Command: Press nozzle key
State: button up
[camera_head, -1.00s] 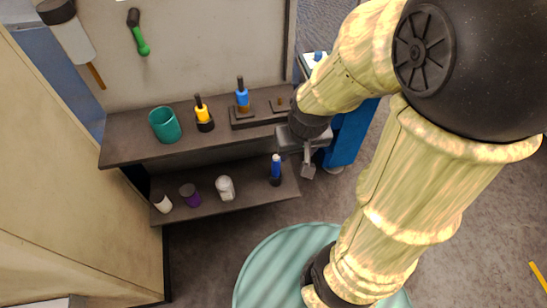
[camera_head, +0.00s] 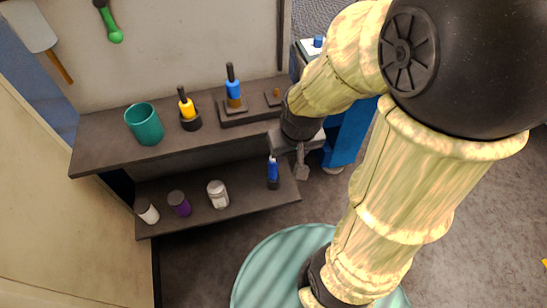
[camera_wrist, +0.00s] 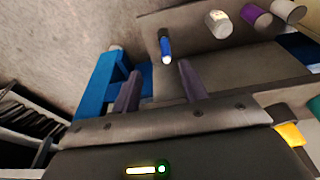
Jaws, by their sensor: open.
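I cannot tell for certain which thing is the nozzle key. A small dark-blue bottle-like item (camera_head: 272,172) stands on the lower shelf (camera_head: 240,200), close to its right end. My gripper (camera_head: 302,165) is just right of it in the head view, pointing down, with no contact visible. In the wrist view my gripper (camera_wrist: 160,85) shows two grey fingers, apart and with nothing between their tips. The blue item (camera_wrist: 165,50) shows beyond them, between the two fingers in the picture.
The upper shelf (camera_head: 100,145) carries a teal cup (camera_head: 145,123), a yellow-handled tool (camera_head: 188,108) and a blue-handled tool (camera_head: 233,88) on a dark block. A white jar (camera_head: 217,194) and a purple jar (camera_head: 179,203) share the lower shelf. A blue frame (camera_head: 350,135) stands at right.

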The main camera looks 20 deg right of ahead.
jog(key=shift+w, duration=0.1)
grip_shut()
dwell(1.4)
